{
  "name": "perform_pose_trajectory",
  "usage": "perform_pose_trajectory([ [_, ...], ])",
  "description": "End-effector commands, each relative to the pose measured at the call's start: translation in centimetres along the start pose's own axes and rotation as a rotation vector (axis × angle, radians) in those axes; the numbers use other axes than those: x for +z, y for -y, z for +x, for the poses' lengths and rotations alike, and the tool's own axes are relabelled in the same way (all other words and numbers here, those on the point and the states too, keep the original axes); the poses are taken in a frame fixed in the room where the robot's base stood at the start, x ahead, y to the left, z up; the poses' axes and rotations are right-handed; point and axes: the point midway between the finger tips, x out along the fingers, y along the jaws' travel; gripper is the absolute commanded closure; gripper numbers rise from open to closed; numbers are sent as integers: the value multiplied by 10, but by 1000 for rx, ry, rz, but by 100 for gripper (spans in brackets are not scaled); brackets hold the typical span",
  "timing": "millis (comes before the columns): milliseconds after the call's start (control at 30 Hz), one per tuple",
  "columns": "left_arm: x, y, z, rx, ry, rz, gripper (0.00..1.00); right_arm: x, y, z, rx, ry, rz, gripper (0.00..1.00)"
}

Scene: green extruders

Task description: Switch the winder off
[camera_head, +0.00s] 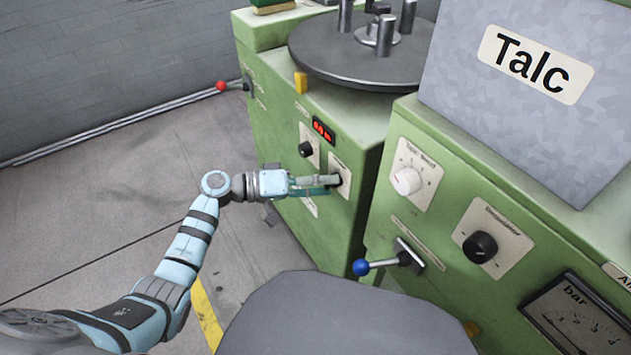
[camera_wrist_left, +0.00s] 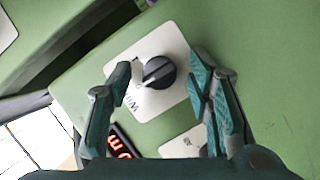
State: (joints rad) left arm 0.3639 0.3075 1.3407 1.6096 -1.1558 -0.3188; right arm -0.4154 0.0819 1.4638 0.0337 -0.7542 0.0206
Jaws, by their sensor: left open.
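The winder is the green machine (camera_head: 275,115) at the back left, with a grey round plate on top. Its black rotary knob (camera_wrist_left: 159,72) sits on a white label plate (camera_wrist_left: 178,47) in the left wrist view, with partly hidden lettering starting "WIN". The knob's ridge lies slanted. My left gripper (camera_head: 329,182) reaches this plate from the left in the head view and largely hides the knob there. In the left wrist view the gripper (camera_wrist_left: 163,76) is open, with one finger on each side of the knob. Contact cannot be told. My right gripper is out of view.
Another black knob (camera_head: 306,149) and a red display (camera_head: 324,131) are above the left gripper. A red-ball lever (camera_head: 221,86) juts out left. The nearer green machine has a white knob (camera_head: 407,181), a black knob (camera_head: 480,247) and a blue-ball lever (camera_head: 362,267).

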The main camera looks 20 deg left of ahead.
Motion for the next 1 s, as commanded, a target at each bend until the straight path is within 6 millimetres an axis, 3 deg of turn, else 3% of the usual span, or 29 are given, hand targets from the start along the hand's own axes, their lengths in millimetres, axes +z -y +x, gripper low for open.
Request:
perform_pose_trajectory([
  [133, 0, 2, -22, -5, 1, 1, 54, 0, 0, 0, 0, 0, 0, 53],
  [400, 0, 1, -95, -6, 3, 0, 54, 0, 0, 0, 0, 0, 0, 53],
  [500, 0, 1, -111, -3, 2, -1, 54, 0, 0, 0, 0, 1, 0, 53],
  [1000, -1, 0, -118, 0, 0, 0, 54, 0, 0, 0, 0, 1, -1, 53],
])
